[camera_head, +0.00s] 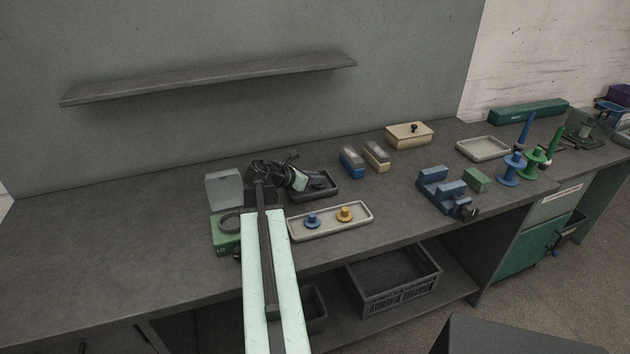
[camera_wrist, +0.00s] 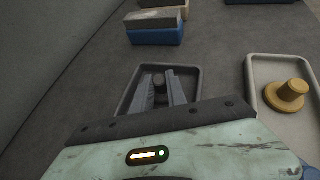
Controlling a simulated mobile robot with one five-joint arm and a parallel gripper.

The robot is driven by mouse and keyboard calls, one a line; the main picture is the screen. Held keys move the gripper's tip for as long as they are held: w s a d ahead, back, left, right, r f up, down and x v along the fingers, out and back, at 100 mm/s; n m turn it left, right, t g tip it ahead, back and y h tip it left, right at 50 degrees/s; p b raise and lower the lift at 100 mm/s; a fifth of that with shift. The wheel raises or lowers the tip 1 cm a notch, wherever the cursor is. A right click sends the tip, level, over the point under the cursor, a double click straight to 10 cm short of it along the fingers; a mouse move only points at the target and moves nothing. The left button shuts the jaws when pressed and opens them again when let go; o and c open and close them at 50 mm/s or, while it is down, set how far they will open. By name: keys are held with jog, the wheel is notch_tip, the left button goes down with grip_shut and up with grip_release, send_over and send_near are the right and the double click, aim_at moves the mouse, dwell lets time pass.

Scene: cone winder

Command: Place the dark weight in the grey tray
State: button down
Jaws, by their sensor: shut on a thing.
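My gripper (camera_head: 316,182) reaches over a small dark grey tray (camera_head: 332,192) on the bench. In the wrist view, my gripper (camera_wrist: 161,92) is shut on the dark weight (camera_wrist: 159,80), a small round dark piece between the two grey fingers. The dark grey tray's rim (camera_wrist: 193,71) surrounds the fingers and weight in this view. Whether the weight touches the tray floor, I cannot tell. In the head view, the weight is hard to make out against the dark tray and gripper.
A pale tray (camera_head: 296,234) with a blue knob (camera_head: 311,220) and a yellow knob (camera_head: 345,213) lies close in front. The bench's left part is clear.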

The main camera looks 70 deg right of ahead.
jog(key=c, duration=1.3)
grip_release()
jog(key=shift+f, duration=0.1)
jog(key=shift+r, duration=0.25)
jog(key=p+v, duration=0.6)
jog(key=v, duration=0.6)
jog(key=shift+a+f, duration=0.1)
